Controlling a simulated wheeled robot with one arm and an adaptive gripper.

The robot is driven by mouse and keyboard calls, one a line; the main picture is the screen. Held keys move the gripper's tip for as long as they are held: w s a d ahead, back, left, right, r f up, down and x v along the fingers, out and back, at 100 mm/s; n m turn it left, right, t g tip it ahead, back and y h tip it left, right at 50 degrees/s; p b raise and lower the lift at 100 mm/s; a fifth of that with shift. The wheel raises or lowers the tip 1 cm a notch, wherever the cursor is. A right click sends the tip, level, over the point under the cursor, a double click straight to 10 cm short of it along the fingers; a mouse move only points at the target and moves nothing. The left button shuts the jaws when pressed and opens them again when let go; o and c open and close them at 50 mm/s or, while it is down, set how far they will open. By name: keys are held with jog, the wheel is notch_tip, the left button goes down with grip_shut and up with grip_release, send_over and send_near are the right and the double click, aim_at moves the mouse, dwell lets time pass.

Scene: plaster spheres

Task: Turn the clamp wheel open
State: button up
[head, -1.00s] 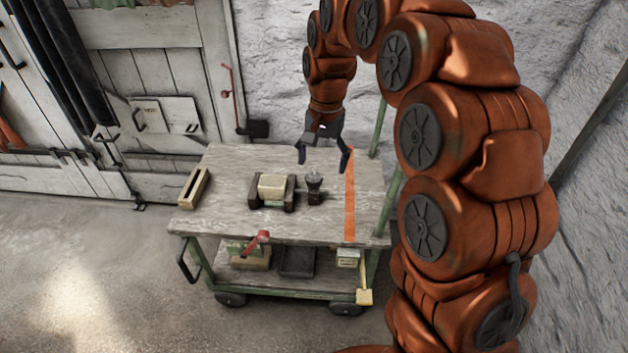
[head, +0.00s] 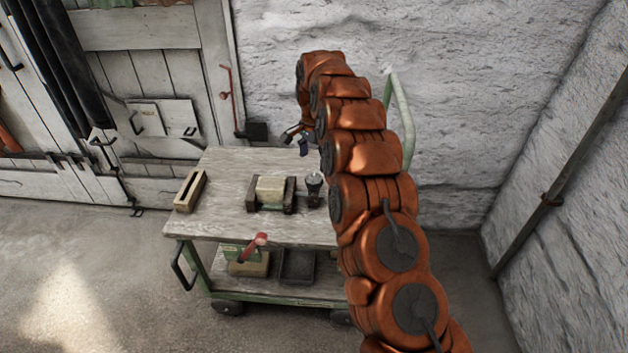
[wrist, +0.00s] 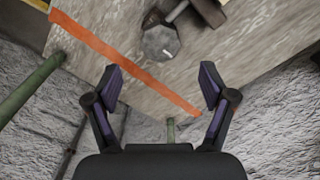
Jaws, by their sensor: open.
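The clamp (head: 270,194) is a dark block-like fixture holding a pale block, standing on the cart's top. A dark wheel or knob with a pale faceted top (head: 314,185) stands just right of it. The wheel also shows near the top middle of the wrist view (wrist: 161,42), beside dark clamp parts (wrist: 208,10). My gripper (wrist: 161,80) is open and empty, its two fingers spread below the wheel in that picture and apart from it. In the head view my gripper (head: 304,145) is behind the wheel near the cart's far edge, partly hidden by my arm.
A wooden slotted box (head: 190,190) sits at the left of the cart top (head: 225,215). An orange stripe (wrist: 125,65) crosses the top. A red-handled tool (head: 254,242) and a dark tray (head: 297,267) are lower down. A rough wall (head: 450,120) stands behind.

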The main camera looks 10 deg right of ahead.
aim_at(314, 177)
jog(key=shift+f+p, duration=0.55)
jog(key=shift+f, duration=3.45)
jog(key=c, duration=1.2)
